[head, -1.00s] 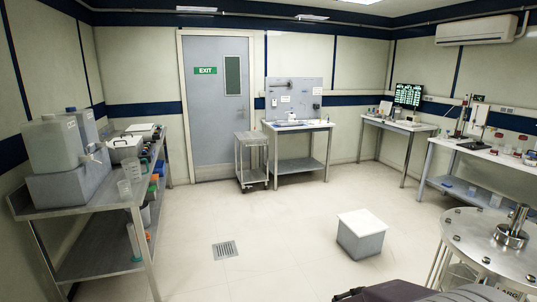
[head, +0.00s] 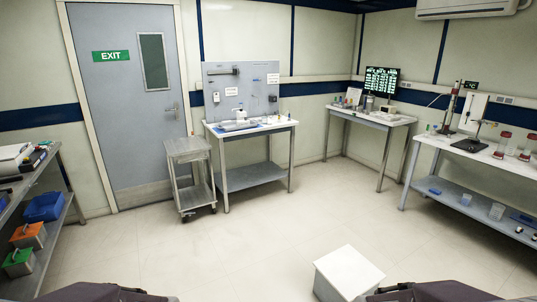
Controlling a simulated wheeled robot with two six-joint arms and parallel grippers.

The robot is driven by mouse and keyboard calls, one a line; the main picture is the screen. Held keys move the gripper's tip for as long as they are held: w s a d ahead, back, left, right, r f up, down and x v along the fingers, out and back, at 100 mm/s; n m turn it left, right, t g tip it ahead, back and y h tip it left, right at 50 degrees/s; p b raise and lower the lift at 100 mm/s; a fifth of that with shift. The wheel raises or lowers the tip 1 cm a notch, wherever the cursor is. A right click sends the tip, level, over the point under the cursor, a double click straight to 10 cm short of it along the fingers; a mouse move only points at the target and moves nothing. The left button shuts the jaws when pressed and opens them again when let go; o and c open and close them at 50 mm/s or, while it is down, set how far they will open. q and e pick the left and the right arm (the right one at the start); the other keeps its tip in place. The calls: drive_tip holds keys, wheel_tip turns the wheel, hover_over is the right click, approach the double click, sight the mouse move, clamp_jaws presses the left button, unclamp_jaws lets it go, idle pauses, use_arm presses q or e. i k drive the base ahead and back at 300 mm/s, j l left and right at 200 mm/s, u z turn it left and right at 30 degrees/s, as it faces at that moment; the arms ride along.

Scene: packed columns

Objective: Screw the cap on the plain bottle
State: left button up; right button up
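I cannot pick out the plain bottle or its cap for sure at this distance. A small white bottle-like item (head: 239,114) stands on the workbench (head: 267,128) with the grey backboard, at the back middle. Small bottle-like items (head: 369,101) stand on the desk by the monitor. Jars with red tops (head: 503,145) stand on the right-hand bench. Neither of my grippers is in view. Only dark parts of my own body show along the bottom edge.
A grey cart (head: 190,172) stands left of the workbench, before the grey door (head: 127,100). A white-topped box (head: 347,272) sits on the floor ahead, right of centre. A shelf rack (head: 40,225) stands at left. The floor before the workbench is clear.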

sight(264, 116)
drive_tip(key=i, duration=3.6)
